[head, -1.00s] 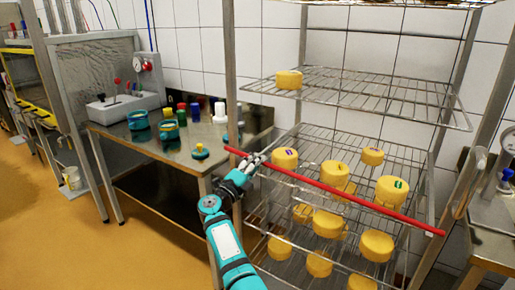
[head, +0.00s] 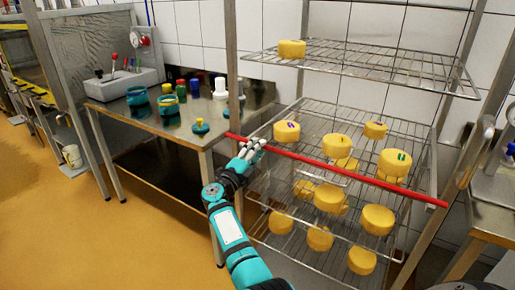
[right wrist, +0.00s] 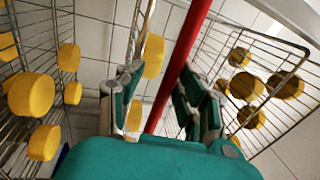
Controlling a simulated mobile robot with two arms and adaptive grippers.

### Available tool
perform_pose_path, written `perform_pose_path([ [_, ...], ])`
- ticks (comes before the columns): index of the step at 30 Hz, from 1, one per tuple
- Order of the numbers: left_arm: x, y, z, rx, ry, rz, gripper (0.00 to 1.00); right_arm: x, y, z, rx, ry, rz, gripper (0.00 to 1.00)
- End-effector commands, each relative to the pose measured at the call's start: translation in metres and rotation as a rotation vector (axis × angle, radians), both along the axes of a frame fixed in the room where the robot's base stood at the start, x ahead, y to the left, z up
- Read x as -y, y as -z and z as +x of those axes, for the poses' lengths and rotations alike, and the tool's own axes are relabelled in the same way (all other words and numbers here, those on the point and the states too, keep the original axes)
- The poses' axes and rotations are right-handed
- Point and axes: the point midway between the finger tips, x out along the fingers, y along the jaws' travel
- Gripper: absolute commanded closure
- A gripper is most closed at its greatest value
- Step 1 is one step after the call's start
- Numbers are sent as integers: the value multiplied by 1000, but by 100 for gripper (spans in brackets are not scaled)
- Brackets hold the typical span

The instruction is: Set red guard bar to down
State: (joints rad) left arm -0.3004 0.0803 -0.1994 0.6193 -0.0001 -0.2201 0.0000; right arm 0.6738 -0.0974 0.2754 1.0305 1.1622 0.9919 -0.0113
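The red guard bar (head: 340,171) runs across the front of the wire rack, sloping down to the right in the head view, at about the level of the middle shelf. My right gripper (head: 254,147) is at the bar's left part, just below it in the head view. In the right wrist view my right gripper (right wrist: 160,100) has its fingers spread, and the red guard bar (right wrist: 178,65) passes between them, closer to the right finger. Whether a finger touches it I cannot tell. My left gripper is not in view.
Yellow cheeses (head: 330,197) stand on the rack's wire shelves (head: 345,70) behind the bar. A steel table (head: 150,118) with jars and bottles stands left of the rack. The orange floor (head: 110,235) at the lower left is clear.

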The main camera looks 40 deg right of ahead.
Motion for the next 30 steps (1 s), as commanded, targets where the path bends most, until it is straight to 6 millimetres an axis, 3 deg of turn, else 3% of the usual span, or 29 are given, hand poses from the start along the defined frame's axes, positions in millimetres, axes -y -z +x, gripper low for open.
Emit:
perform_pose_path([
  [15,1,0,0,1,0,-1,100,-2,-2,-1,5,-1,-4,62],
  [30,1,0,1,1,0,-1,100,-65,12,-26,2,-1,-1,62],
])
